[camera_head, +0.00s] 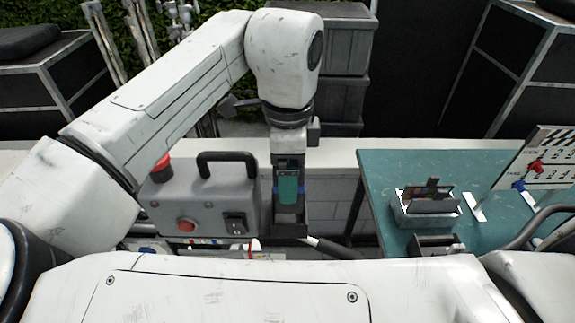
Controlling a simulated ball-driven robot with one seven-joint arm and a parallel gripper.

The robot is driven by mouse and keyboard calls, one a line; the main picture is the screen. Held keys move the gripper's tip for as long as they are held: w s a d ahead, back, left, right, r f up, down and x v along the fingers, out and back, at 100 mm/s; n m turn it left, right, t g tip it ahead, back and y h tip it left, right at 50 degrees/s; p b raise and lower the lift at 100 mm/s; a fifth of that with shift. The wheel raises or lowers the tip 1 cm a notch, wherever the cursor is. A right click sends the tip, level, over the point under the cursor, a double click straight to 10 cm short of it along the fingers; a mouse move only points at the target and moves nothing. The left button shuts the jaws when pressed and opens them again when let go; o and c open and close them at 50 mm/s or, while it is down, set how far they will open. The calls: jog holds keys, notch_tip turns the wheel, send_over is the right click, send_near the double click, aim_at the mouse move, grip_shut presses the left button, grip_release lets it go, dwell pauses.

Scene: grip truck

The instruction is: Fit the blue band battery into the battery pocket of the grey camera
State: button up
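My gripper (289,188) points down and looks shut on a dark battery, with a teal finger in front of it. Blue band ends of the battery (275,189) show on both sides of that finger. The grey camera (205,200) appears to be the boxy body left of my gripper, with a black top handle, a red button and a dark switch. A dark open-fronted bay, seemingly its battery pocket (290,231), is at its right end. The battery is upright at this bay. I cannot tell how deep it sits, because the finger hides most of it.
A teal table (390,180) at right holds a small grey bin (425,215) with dark items and a clapperboard (543,160). A pale low wall (335,157) runs behind. Dark cases (342,50) stand at the back. My arm covers the upper left.

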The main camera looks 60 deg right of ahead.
jog(key=shift+f+b, duration=0.4)
jog(key=shift+f, duration=0.4)
dwell(0.6)
jog(key=shift+f, duration=0.35)
jog(key=shift+f+b, duration=1.25)
jog(key=shift+f, duration=0.4)
jog(key=o, duration=1.1)
jog(key=shift+o, duration=0.2)
jog(key=shift+r, duration=0.1)
notch_tip(320, 180, up, 11)
jog(key=shift+f+b, duration=0.2)
jog(key=shift+b, duration=0.45)
